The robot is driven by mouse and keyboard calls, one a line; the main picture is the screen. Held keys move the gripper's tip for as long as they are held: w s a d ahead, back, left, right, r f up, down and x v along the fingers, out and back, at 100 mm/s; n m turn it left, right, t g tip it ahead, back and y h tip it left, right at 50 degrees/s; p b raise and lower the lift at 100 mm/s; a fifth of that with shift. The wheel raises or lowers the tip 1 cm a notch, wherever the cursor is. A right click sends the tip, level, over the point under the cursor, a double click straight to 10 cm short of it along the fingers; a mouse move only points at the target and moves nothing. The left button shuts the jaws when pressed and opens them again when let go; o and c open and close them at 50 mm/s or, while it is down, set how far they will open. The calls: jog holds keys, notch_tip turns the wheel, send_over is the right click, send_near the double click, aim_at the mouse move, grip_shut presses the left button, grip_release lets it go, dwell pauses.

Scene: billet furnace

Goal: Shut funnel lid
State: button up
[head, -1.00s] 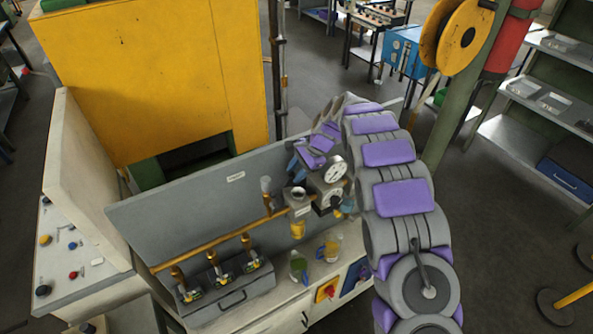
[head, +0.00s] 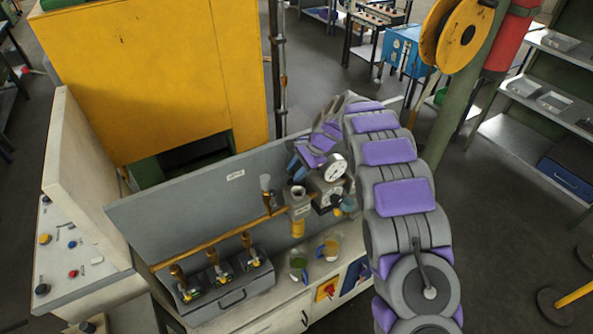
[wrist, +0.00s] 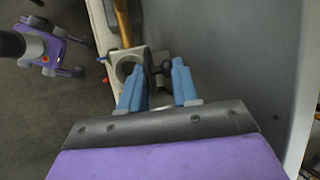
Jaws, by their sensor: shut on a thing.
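The funnel (head: 299,211) is a grey block with a round dark mouth, mounted at the panel above the bench. In the wrist view its round mouth (wrist: 126,69) is uncovered. The dark funnel lid (wrist: 148,75) stands edge-on at the right side of the mouth, with a dark knob (wrist: 165,67) on its right face. My gripper (wrist: 160,72) has its light blue fingers on either side of the lid and knob, closed on them. In the head view my gripper (head: 296,164) is just above the funnel, and the lid is too hidden to make out.
A round gauge (head: 335,167) and grey fittings sit close right of the funnel. A brass pipe (head: 215,239) runs left along the grey panel (head: 190,205). Two small jugs (head: 327,249) stand on the bench below. A valve box (head: 228,287) is at lower left.

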jog(key=shift+w+r+t+b, duration=0.2)
jog(key=shift+r+t+b, duration=0.1)
jog(key=shift+b, duration=0.15)
jog(key=shift+s+d+f+y+b, duration=0.1)
jog(key=shift+s+f+y+b, duration=0.15)
jog(key=shift+b, duration=0.45)
jog(key=shift+d+r+t+b, duration=0.15)
jog(key=shift+t+b, duration=0.15)
jog(key=shift+b, duration=0.25)
jog(key=shift+s, duration=0.1)
dwell(0.5)
jog(key=o, duration=0.7)
jog(key=shift+c, duration=0.2)
jog(key=shift+o, duration=1.4)
jog(key=shift+d, duration=0.2)
jog(key=b+v, duration=0.2)
jog(key=v, duration=1.5)
jog(key=shift+d, duration=0.3)
